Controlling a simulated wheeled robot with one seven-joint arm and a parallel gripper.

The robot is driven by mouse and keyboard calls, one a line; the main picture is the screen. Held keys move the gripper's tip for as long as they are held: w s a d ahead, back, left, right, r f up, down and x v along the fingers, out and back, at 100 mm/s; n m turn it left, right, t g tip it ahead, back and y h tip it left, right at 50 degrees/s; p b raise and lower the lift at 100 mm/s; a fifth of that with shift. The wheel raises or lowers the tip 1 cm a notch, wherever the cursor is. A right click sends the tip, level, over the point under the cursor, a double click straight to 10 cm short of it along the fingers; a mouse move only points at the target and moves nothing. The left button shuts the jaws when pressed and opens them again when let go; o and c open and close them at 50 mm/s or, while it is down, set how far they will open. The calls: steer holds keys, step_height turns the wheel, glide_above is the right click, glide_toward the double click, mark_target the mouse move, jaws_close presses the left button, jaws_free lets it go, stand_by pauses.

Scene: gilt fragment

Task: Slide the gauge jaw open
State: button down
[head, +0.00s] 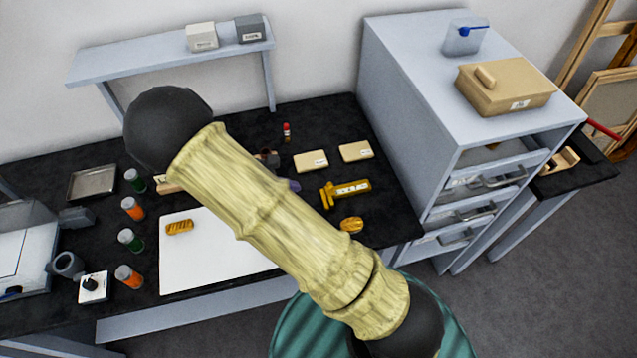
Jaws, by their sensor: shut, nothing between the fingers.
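The gauge (351,188) is a yellow, caliper-like tool with a pale marked strip along its beam. It lies on the black bench top, right of my arm in the head view. Its jaw end (327,196) is at the left, and its beam points right. At this size I cannot tell the sliding jaw from the fixed one, or how wide any gap is. My gripper does not show; my pale yellow arm link crosses the middle of the view and hides part of the bench.
Two tan boxes (311,161) lie behind the gauge, and a gilt piece (352,225) lies in front. A white sheet (200,262) with another gilt piece (180,227) is left of my arm. A grey drawer cabinet (405,110) stands right. Small bottles (132,208) line the left.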

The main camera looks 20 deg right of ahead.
mark_target(328, 187)
steer(key=x, duration=0.3)
steer(key=p+x, duration=0.1)
steer(key=x, duration=0.2)
steer(key=d+r+p+x, duration=0.1)
steer(key=x, duration=0.1)
steer(key=shift+w+d+f, duration=0.15)
steer(key=shift+w+d, duration=0.15)
steer(key=shift+s, duration=0.1)
steer(key=shift+d, duration=0.15)
